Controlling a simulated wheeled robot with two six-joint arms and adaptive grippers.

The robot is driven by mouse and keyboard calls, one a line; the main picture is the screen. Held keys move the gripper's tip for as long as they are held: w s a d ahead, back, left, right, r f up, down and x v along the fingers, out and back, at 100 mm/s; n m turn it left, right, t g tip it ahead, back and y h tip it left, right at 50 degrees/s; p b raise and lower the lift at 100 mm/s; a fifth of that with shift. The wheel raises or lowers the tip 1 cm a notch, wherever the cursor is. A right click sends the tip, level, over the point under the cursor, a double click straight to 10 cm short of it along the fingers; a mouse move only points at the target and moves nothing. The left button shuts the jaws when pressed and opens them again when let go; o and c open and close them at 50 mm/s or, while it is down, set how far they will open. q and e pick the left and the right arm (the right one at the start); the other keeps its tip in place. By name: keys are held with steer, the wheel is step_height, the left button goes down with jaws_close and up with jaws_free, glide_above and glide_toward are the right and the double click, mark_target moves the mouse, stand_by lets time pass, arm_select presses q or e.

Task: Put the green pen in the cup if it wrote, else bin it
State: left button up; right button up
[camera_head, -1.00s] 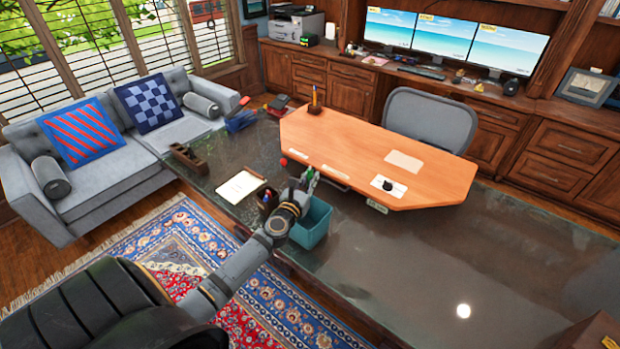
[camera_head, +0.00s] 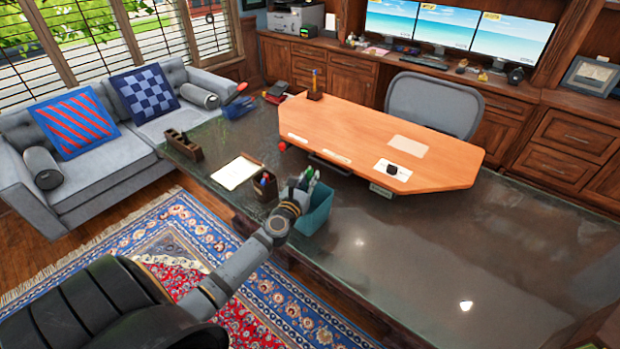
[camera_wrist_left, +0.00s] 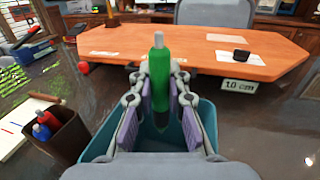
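My left gripper (camera_wrist_left: 160,95) is shut on the green pen (camera_wrist_left: 160,68). The pen stands upright between the purple finger pads, its dark end down, over the teal bin (camera_wrist_left: 98,142). In the head view the bin (camera_head: 318,208) is right beside the gripper (camera_head: 306,182), partly hidden by it. The dark brown cup (camera_wrist_left: 62,130) holds a red and a blue pen; it also shows left of the gripper in the head view (camera_head: 264,187). A white paper (camera_head: 236,172) lies left of the cup; any green mark on it cannot be made out. My right gripper is out of view.
The dark glossy table (camera_head: 420,240) is clear at right. An orange desktop (camera_head: 370,140) stands behind the bin, with a red ball (camera_head: 282,146) at its left edge. A wooden holder (camera_head: 183,145) stands at left. A chair (camera_head: 433,105) is behind; a sofa (camera_head: 120,140) is left.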

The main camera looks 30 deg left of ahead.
arm_select(q)
steer(key=o, duration=0.5)
steer(key=shift+s, duration=0.1)
steer(key=s, duration=0.4)
steer(key=s+d, duration=0.1)
steer(key=s, duration=0.2)
steer(key=s+d, duration=0.1)
steer(key=s, duration=0.3)
steer(key=shift+s+d, duration=0.1)
steer(key=shift+s, duration=0.25)
